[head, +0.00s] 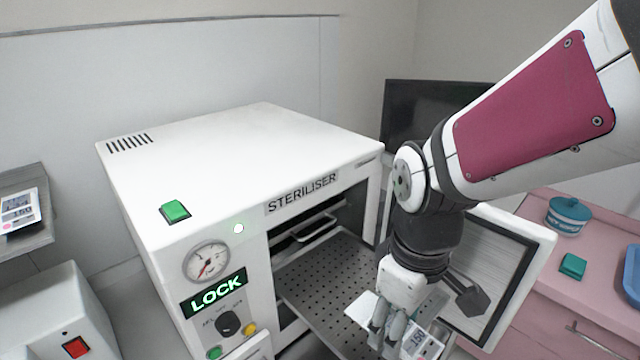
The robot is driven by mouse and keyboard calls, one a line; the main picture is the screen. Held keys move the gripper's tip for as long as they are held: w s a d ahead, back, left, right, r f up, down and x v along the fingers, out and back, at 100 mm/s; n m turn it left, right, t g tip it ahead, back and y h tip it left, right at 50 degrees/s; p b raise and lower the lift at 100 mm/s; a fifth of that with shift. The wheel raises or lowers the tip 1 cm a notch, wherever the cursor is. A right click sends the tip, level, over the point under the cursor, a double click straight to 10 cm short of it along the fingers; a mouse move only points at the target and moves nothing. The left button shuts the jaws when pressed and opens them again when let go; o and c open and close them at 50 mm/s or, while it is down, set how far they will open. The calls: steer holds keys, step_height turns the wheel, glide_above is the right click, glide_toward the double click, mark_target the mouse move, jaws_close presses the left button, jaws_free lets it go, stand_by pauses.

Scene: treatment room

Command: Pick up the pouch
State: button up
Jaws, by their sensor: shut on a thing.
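The pouch (361,310) is a pale, flat packet with a printed label, seen at the lower middle right of the head view. My gripper (390,338) points down and is shut on the pouch, whose sides show to the left and right of the fingers. The fingers hide the pouch's middle. The pouch is in front of the open steriliser (180,140), near its perforated tray (335,270). I cannot tell whether the pouch touches anything below.
The steriliser door (545,242) stands open just behind my gripper. A pink cabinet (535,215) at right bears a teal round tub (568,216), a green box (572,265) and a blue tray (633,272). A printed packet (18,212) lies on a grey shelf at far left.

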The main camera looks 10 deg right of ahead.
steer(key=shift+s+r+p, duration=0.25)
steer(key=shift+s+p, duration=0.45)
steer(key=shift+p, duration=0.75)
steer(key=shift+s+a+p, duration=0.2)
steer(key=shift+s+p, duration=0.4)
steer(key=shift+p, duration=0.4)
steer(key=shift+s+f, duration=0.1)
